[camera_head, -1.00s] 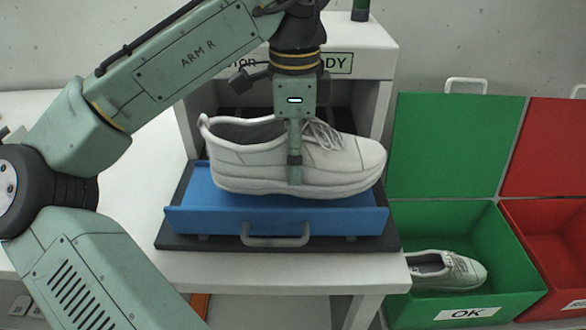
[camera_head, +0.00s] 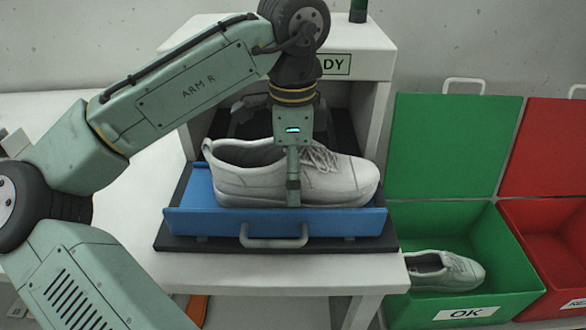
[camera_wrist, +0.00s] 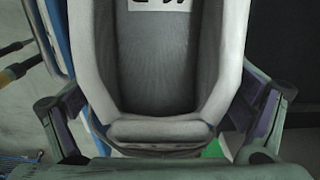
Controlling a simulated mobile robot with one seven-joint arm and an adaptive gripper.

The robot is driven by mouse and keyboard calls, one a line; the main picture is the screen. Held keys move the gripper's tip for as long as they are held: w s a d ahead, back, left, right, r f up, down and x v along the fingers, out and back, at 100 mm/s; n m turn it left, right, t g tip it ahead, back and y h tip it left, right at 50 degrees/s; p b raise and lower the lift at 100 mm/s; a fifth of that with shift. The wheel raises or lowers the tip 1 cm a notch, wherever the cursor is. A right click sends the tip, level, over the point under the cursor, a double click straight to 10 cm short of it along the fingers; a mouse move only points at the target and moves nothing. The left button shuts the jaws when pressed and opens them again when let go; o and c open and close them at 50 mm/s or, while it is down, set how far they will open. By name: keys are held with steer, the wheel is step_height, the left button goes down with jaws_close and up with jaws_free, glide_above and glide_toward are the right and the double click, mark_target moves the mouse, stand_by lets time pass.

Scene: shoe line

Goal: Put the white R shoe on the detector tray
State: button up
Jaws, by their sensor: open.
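The white shoe (camera_head: 345,182) sits upright in the blue detector tray (camera_head: 340,222), its toe to the right and its heel to the left. My gripper (camera_head: 293,200) is open around the middle of the shoe. One finger shows on the near side, and the far finger is hidden behind the shoe. In the wrist view, the open shoe collar (camera_wrist: 165,130) lies between the two fingers of my gripper (camera_wrist: 160,118). A label inside is cut off by the top edge, so I cannot read it.
The tray has a front handle (camera_head: 274,240) and sits under the detector housing (camera_head: 368,55). A green box (camera_head: 500,250) marked OK, at the right, holds another white shoe (camera_head: 450,272). A red box (camera_head: 555,245) stands beside it.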

stand_by(0.3)
step_height(320, 180, up, 12)
steer(key=shift+r+p, duration=0.15)
steer(key=shift+p, duration=0.25)
